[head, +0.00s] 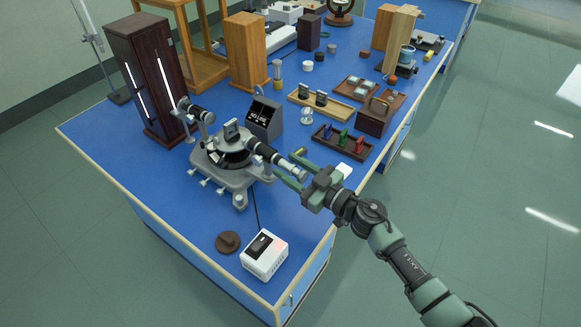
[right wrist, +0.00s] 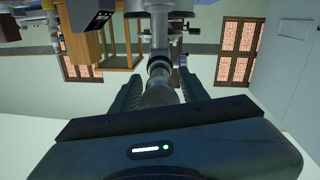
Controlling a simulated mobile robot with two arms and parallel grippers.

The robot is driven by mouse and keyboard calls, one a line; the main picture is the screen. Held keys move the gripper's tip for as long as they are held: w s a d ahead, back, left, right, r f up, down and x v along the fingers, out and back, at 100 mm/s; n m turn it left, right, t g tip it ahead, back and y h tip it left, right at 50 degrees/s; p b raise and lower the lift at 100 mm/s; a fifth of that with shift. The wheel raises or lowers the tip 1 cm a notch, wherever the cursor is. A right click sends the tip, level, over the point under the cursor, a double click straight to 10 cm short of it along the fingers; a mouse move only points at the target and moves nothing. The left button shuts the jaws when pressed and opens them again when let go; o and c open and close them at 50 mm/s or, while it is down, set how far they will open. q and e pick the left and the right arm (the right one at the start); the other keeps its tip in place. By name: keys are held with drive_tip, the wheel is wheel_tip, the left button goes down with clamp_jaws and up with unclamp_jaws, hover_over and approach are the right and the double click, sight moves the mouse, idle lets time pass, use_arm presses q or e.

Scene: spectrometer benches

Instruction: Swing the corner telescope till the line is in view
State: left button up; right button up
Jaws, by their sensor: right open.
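The spectrometer (head: 232,158) stands near the front corner of the blue bench, with a round dark table and a prism-like block (head: 231,130) on it. Its telescope (head: 274,158) points toward the front right. My right gripper (head: 297,170) is open at the telescope's eyepiece end, with its green fingers on either side of the tube. In the right wrist view the telescope tube (right wrist: 160,85) runs between the two fingers (right wrist: 160,97); I cannot tell whether they touch it. A dark display box (head: 264,118) with lit text, too small to read surely, stands behind the telescope. My left gripper is not in view.
A white box (head: 264,256) and a brown disc (head: 228,242) lie at the bench's front edge. A tall dark lamp housing (head: 146,75) stands at left. A tray of coloured items (head: 341,141) and a wooden box (head: 376,115) stand right of the telescope.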

clamp_jaws()
idle(1.3)
